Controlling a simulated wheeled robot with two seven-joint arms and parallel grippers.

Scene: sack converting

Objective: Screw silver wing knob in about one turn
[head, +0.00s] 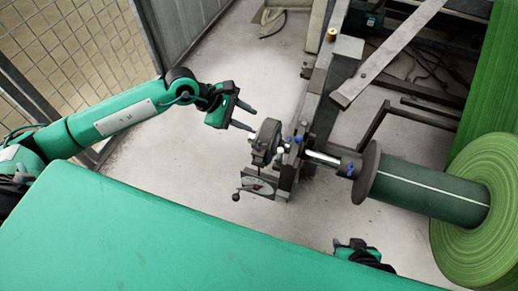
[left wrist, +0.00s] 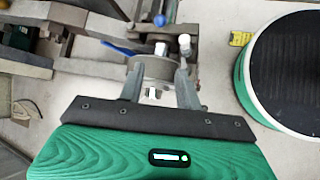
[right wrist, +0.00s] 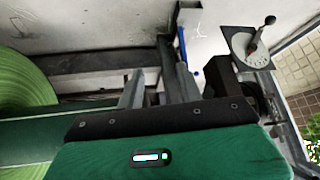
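A small silver piece, likely the wing knob (head: 252,138), sticks out of the left side of a dark round disc (head: 267,143) on the machine frame. In the left wrist view a silver piece (left wrist: 153,93) shows between the fingers, in front of the grey round disc; its wings are too small to make out. My left gripper (head: 248,118) is open just above and left of the disc in the head view, its fingers apart. I cannot tell whether they touch anything. My right gripper (right wrist: 158,85) is open and empty; its fingertips are hidden in the head view.
A steel shaft (head: 322,158) runs right to a dark green core (head: 425,192) with a green roll (head: 475,215). A dial plate with a crank (head: 258,186) hangs below the disc. A mesh fence (head: 80,45) stands left. Bare floor (head: 195,150) lies around.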

